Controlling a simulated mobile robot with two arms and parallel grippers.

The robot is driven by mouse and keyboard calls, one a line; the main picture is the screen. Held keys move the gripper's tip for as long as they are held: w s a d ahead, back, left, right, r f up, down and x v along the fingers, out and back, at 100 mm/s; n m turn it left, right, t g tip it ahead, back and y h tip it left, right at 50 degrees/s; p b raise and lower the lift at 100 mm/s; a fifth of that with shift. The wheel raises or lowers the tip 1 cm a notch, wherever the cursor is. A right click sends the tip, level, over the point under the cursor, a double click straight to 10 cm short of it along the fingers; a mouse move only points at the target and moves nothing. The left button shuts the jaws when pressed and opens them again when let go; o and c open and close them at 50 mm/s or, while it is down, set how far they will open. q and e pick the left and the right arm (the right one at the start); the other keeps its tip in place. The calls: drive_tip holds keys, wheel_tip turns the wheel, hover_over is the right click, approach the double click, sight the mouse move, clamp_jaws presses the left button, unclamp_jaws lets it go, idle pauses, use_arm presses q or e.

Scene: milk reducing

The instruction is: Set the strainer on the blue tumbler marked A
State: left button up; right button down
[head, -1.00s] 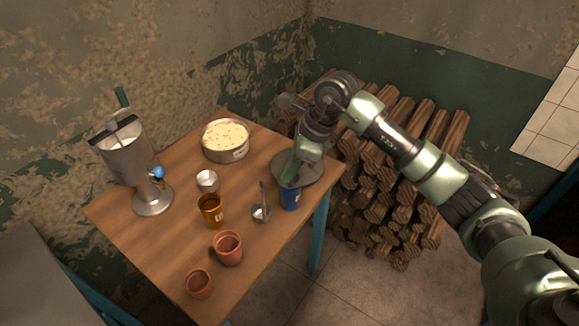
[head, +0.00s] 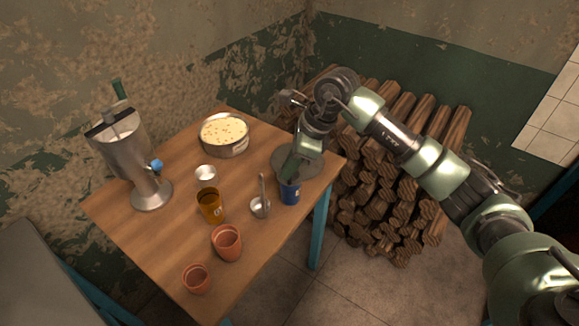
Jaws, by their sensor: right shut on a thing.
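The blue tumbler (head: 289,193) stands upright near the right edge of the wooden table, with a small pale mark too small to read. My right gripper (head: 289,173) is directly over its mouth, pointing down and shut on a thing. That thing is mostly hidden by the fingers; it appears to be the strainer, with a greyish bit showing at the tumbler's top. I cannot tell whether it touches the rim. My left gripper is not in view.
A grey round plate (head: 318,166) lies behind my gripper. Clay pots (head: 227,242), a white-topped pan (head: 238,149), a small metal cup (head: 205,174) and a metal churn (head: 151,194) share the table (head: 150,240).

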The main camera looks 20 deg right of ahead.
drive_tip(key=shift+f, duration=0.1)
idle(0.7)
drive_tip(key=c, duration=1.5)
unclamp_jaws()
drive_tip(key=shift+o, duration=0.2)
drive_tip(key=o, duration=0.5)
drive_tip(key=shift+r+p, duration=1.45)
drive_tip(key=shift+r, duration=1.6)
